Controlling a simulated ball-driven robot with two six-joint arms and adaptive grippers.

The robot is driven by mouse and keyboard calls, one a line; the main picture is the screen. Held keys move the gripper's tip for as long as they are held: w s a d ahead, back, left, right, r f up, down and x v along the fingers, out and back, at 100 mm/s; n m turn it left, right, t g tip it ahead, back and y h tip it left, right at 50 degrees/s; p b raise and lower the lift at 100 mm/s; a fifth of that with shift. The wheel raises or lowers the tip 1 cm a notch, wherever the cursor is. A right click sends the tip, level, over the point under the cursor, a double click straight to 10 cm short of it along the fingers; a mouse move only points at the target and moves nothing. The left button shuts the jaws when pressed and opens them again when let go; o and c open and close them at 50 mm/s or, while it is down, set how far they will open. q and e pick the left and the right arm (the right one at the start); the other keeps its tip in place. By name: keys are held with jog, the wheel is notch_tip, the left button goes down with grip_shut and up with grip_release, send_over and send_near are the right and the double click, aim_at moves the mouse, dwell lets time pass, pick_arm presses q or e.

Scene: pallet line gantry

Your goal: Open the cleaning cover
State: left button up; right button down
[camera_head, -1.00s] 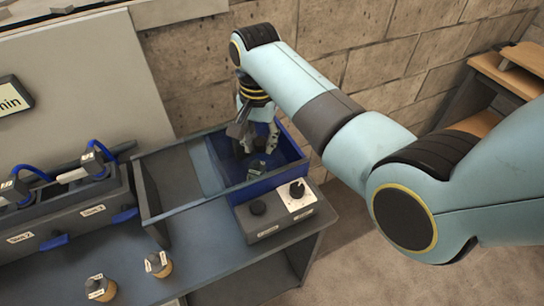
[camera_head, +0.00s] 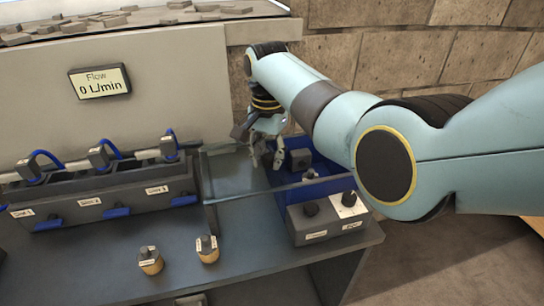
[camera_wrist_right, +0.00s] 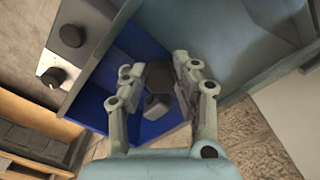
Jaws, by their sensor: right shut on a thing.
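The cleaning cover appears to be the clear grey panel (camera_head: 236,172) beside and partly over a blue bin (camera_head: 330,172) on the bench; its exact edges are hard to make out. My right gripper (camera_head: 266,156) is at the bin's left side, fingers pointing down. In the right wrist view, the fingers (camera_wrist_right: 153,72) are closed around a dark round knob (camera_wrist_right: 158,77). I cannot tell whether this knob belongs to the cover. A grey block (camera_head: 300,158) shows inside the bin. My left gripper is out of view.
A control box (camera_head: 325,217) with knobs stands in front of the bin. A row of grey units (camera_head: 90,201) with blue hoses is at left, below a flow display (camera_head: 99,82) reading 0 L/min. Two small knobbed pieces (camera_head: 207,249) stand on the open bench front.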

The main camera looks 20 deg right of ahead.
jog(key=c, duration=1)
grip_release()
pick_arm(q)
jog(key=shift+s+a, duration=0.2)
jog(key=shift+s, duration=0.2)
pick_arm(e)
notch_tip(320, 180, up, 12)
